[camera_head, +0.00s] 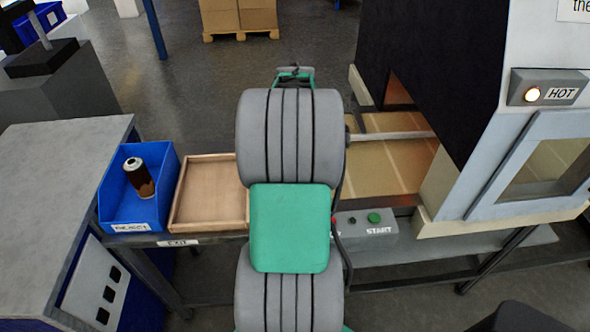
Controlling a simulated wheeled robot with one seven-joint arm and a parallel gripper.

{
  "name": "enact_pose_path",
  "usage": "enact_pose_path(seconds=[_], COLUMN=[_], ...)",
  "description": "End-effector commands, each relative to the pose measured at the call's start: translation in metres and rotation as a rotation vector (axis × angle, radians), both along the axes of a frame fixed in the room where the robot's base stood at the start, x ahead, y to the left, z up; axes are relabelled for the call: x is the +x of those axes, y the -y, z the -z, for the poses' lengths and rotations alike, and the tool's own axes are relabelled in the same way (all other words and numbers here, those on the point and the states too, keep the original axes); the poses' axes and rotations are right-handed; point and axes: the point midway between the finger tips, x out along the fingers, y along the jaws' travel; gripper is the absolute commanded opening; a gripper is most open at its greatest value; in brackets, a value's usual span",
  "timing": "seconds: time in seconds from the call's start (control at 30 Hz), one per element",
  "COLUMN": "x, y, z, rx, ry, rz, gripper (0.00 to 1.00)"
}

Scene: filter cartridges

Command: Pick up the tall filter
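One filter (139,177) shows. It is a cylinder with a dark cap, a pale band near the top and a brown and black lower part. It stands, leaning a little, in the blue bin (119,213) labelled REJECT at the left. No second filter is visible for comparing height. My arm fills the middle of the view and hides what lies behind it. A small green and dark end part, seemingly my gripper (293,75), shows beyond the arm. Its fingers cannot be made out, nor whether it holds anything.
A shallow wooden tray (207,222), with its visible part empty, sits right of the bin by an EXIT label. A machine (490,110) with a lit HOT lamp stands at the right. A START button box (366,235) is before it. A grey cabinet (50,180) is at the left.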

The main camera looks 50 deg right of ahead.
Motion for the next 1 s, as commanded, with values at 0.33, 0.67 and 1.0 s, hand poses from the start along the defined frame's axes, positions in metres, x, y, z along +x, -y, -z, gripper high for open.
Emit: enact_pose_path(seconds=[0.33,0.67,1.0], x=[0.0001,0.0001,0.0003], y=[0.0000,0.0001,0.0003], z=[-0.0005,-0.0006,-0.0028], rx=[0.000,-0.001,-0.002], ry=[0.000,0.000,0.001], rz=[0.000,-0.001,-0.001], gripper=[0.46,0.19,0.15])
